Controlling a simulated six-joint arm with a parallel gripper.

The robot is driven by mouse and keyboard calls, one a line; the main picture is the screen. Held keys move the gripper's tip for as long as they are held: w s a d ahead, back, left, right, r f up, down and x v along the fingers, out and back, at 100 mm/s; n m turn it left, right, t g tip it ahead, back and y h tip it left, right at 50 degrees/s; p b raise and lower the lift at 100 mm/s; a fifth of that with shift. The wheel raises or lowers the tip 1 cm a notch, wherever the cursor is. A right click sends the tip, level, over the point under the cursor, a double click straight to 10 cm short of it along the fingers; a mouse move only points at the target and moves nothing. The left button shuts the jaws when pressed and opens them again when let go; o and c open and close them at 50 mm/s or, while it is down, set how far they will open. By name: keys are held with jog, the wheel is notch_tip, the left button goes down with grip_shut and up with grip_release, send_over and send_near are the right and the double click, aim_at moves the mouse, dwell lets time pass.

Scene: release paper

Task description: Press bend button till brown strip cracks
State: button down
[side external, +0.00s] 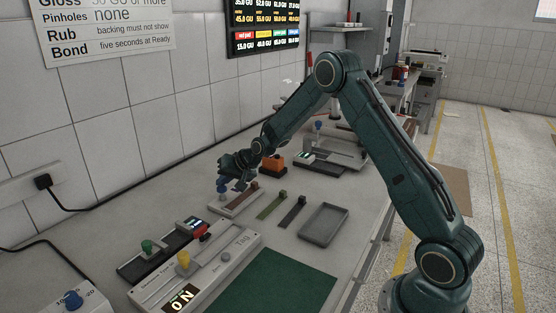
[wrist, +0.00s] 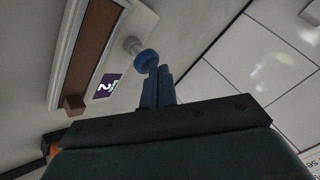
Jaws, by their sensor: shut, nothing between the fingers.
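The bend fixture (side external: 228,212) is a pale flat unit on the bench in the side external view. The brown strip (wrist: 93,48) lies along it in the wrist view, with a small brown block (wrist: 73,103) at one end. I see no crack in it. A blue bend button (wrist: 147,61) on a pale stem sits beside the strip; it also shows in the side external view (side external: 222,185). My gripper (wrist: 156,72) is shut and empty, its tips right at the button. I cannot tell whether they touch it.
An olive strip (side external: 270,207) and a dark strip (side external: 292,213) lie right of the fixture, then an empty grey tray (side external: 323,226). An orange block (side external: 273,164) stands behind. The wall closes the left side.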

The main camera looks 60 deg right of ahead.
aim_at(225, 188)
jog(key=shift+f, duration=0.85)
dwell(1.1)
jog(key=shift+r, duration=1.4)
jog(key=shift+r, duration=0.1)
jog(key=shift+r, duration=2.4)
